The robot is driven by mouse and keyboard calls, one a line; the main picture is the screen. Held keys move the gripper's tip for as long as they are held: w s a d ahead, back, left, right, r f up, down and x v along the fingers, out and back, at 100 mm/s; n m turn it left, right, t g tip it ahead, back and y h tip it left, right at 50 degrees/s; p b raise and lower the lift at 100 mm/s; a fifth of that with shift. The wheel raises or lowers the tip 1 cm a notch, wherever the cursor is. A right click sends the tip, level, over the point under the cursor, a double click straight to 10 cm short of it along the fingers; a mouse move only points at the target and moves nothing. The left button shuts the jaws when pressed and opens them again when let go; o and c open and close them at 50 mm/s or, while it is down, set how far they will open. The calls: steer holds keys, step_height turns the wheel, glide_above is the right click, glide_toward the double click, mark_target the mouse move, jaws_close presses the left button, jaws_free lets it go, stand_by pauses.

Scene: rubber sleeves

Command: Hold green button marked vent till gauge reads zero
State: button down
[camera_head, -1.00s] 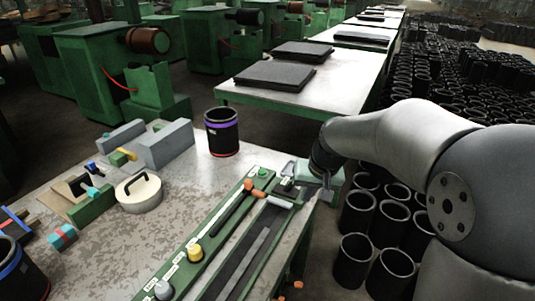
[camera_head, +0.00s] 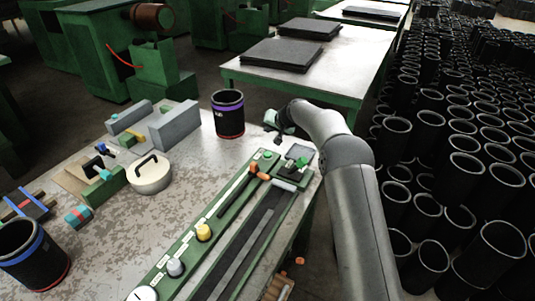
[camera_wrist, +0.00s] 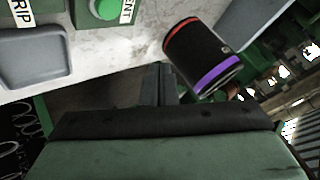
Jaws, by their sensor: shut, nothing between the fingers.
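The round green button (camera_head: 267,155) sits at the far end of the long green panel (camera_head: 215,218) on the table's right side. In the wrist view the green button (camera_wrist: 103,8) is at the top edge, beside a partly cut-off label ending in "ENT". A white round face (camera_head: 145,293), perhaps the gauge, is at the panel's near end; its reading is too small to tell. My gripper (camera_head: 272,136) is beyond the panel's far end, above the table's far edge and apart from the button. Its fingers (camera_wrist: 158,84) are shut and empty.
A black sleeve with a purple band (camera_head: 228,115) stands left of my gripper. An orange-knobbed lever (camera_head: 254,170), a yellow knob (camera_head: 203,232) and a grey knob (camera_head: 175,267) are on the panel. Many black sleeves stand right.

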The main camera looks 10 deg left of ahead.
mark_target(269, 155)
steer(key=shift+f, duration=0.15)
step_height(269, 155, down, 8)
steer(key=b, duration=0.4)
steer(key=shift+f+b, duration=0.3)
steer(key=shift+b, duration=0.2)
steer(key=shift+f, duration=0.1)
stand_by(1.6)
steer(key=shift+f+b, duration=0.3)
steer(key=shift+b, duration=0.35)
steer(key=shift+f+b, duration=0.4)
steer(key=shift+b, duration=0.05)
stand_by(1.4)
steer(key=shift+r, duration=0.8)
steer(key=shift+r, duration=0.1)
